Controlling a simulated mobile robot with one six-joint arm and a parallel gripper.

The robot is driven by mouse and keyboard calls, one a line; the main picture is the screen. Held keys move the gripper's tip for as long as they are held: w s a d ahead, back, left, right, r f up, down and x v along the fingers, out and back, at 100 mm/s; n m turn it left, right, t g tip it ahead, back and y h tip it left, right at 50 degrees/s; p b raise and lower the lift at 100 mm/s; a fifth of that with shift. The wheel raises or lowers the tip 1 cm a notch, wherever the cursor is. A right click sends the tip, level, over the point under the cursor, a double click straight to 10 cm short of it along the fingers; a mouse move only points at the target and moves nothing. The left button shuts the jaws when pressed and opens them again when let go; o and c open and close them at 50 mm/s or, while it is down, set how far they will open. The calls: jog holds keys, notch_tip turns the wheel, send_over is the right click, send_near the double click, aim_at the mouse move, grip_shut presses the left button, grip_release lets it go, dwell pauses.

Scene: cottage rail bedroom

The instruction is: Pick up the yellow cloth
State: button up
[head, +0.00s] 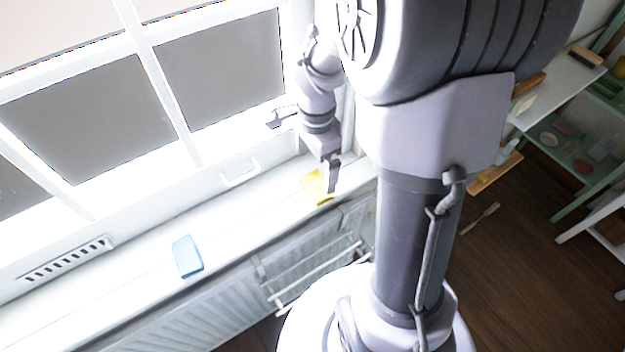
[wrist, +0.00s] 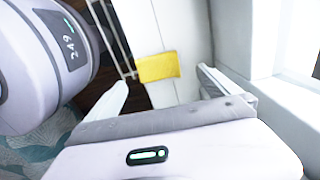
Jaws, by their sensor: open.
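The yellow cloth (head: 316,186) lies flat on the white window sill, near the sill's right end in the head view, with part of it hidden behind my gripper. In the wrist view the cloth (wrist: 158,67) shows whole, beyond the fingers and between their lines, with one edge at the sill's front edge. My gripper (head: 331,178) is over the cloth in the head view. In the wrist view its two fingers (wrist: 163,82) are spread wide apart with nothing between them. I cannot tell the exact height of the fingers above the cloth.
A blue block-like item (head: 187,257) lies on the white sill (head: 120,290) to the left. The window frame with its handle (head: 240,172) rises behind the sill. A radiator with a rail (head: 315,272) is below its front edge. Green shelves (head: 575,150) stand at the right.

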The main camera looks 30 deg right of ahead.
aim_at(317, 183)
jog(key=f+b, duration=0.1)
jog(key=f, duration=0.2)
jog(key=f+b, duration=0.2)
jog(key=f, duration=0.2)
jog(key=shift+s+d, duration=0.15)
jog(key=shift+s, duration=0.05)
jog(key=shift+r, duration=0.2)
jog(key=shift+c, duration=0.4)
jog(key=c, duration=1.3)
jog(key=shift+r+p, duration=0.35)
jog(key=shift+r, duration=0.2)
jog(key=r+p, duration=0.1)
jog(key=r, duration=0.1)
jog(key=shift+s+a+r+p, duration=0.2)
jog(key=shift+s+r+p, duration=0.15)
jog(key=shift+s+r, duration=0.05)
jog(key=s+a+b, duration=0.1)
jog(key=s+a, duration=0.1)
jog(key=s, duration=0.2)
jog(key=s+a+b, duration=0.2)
jog(key=s+a, duration=0.1)
jog(key=s, duration=0.1)
jog(key=s+a+r+b, duration=0.1)
jog(key=s+a+b, duration=0.1)
jog(key=s+a, duration=0.1)
jog(key=shift+s, duration=0.85)
